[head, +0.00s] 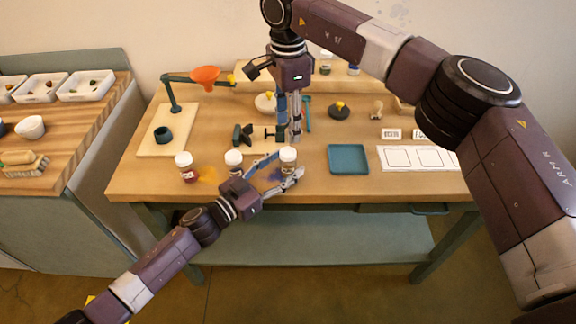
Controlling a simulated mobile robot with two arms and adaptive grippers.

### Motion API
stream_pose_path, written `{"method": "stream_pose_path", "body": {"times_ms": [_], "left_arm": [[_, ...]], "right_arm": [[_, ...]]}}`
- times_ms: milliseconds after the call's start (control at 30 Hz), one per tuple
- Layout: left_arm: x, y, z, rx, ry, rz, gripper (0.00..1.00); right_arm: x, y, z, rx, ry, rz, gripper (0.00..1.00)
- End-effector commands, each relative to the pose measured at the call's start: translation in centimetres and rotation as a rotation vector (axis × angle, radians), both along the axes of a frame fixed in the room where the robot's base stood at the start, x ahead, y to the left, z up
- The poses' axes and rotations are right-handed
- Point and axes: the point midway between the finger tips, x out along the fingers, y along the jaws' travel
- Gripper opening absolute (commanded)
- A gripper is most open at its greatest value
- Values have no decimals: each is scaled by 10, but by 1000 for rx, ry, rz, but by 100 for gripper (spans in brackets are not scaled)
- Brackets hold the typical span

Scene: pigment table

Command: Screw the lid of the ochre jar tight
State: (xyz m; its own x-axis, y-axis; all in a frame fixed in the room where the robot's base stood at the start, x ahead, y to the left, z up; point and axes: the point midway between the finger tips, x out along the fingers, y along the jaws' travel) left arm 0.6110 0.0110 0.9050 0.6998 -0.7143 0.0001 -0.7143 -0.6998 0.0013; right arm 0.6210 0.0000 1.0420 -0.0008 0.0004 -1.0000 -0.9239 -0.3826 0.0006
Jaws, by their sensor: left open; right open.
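Three small jars with whitish lids stand along the table's front: a left jar (184,167) with dark red contents, a middle jar (233,158) and a right jar (288,157). I cannot tell for certain which is the ochre jar; the contents of the middle and right jars are largely hidden or too small to read. My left gripper (290,167) is open at the right jar, its fingers reaching along either side. My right gripper (289,139) is open, pointing down just above or behind that jar's lid. Contact is not clear for either gripper.
Ochre powder (208,175) lies between the left and middle jars. A teal tray (348,159) and a white card (415,159) lie to the right. A dark clamp-like tool (243,134) stands behind the jars.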

Motion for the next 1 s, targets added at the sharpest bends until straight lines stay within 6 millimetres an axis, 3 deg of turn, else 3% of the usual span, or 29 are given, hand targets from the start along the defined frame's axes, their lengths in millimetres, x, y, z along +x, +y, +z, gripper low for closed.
{"method": "stream_pose_path", "body": {"times_ms": [467,900,1000], "left_arm": [[9,-10,0,1,0,-1,53],[9,-10,0,1,0,0,5],[9,-10,0,1,0,0,0]], "right_arm": [[0,0,0,0,0,0,43],[0,0,0,0,0,0,43],[0,0,0,0,0,0,43]]}}
